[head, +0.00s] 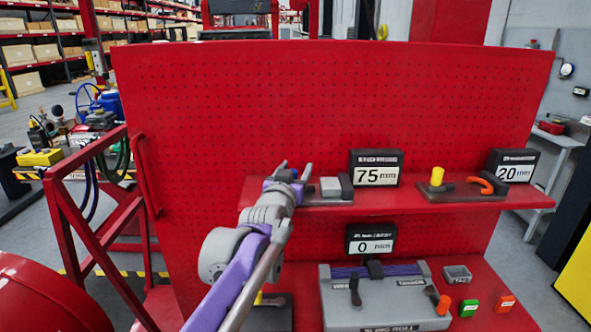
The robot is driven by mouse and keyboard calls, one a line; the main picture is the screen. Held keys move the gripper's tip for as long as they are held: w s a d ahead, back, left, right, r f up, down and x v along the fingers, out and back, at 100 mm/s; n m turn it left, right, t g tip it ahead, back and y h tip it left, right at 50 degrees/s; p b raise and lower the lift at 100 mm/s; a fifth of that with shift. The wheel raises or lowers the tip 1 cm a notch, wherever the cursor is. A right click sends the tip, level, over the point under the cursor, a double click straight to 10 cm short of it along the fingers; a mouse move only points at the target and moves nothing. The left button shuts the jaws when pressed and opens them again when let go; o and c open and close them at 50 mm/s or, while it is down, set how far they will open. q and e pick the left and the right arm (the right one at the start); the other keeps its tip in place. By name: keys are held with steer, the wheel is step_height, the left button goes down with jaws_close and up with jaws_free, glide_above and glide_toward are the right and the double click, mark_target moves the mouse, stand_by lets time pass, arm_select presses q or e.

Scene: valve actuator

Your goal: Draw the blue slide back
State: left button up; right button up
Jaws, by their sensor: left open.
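My left gripper (294,171) is open, at the left end of the upper red shelf, with its fingers pointing up and away. Just right of it is a slide unit with a light grey block (330,187) and a dark end piece (346,186); its left part is hidden behind my gripper. I see nothing between the fingers. The display (376,168) behind this unit reads 75 mm. On the lower shelf, a grey panel (385,303) carries a blue-purple rail (402,269) with a dark block on it. I cannot tell which part is the blue slide. My right gripper is out of view.
A second unit with a yellow knob (437,176) and an orange handle (487,184) sits right on the upper shelf; its display (514,167) reads 20 mm. The lower display (371,240) reads 0 mm. A perforated red backboard (250,100) stands behind.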

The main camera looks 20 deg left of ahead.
arm_select(q)
jaws_close()
stand_by(1.3)
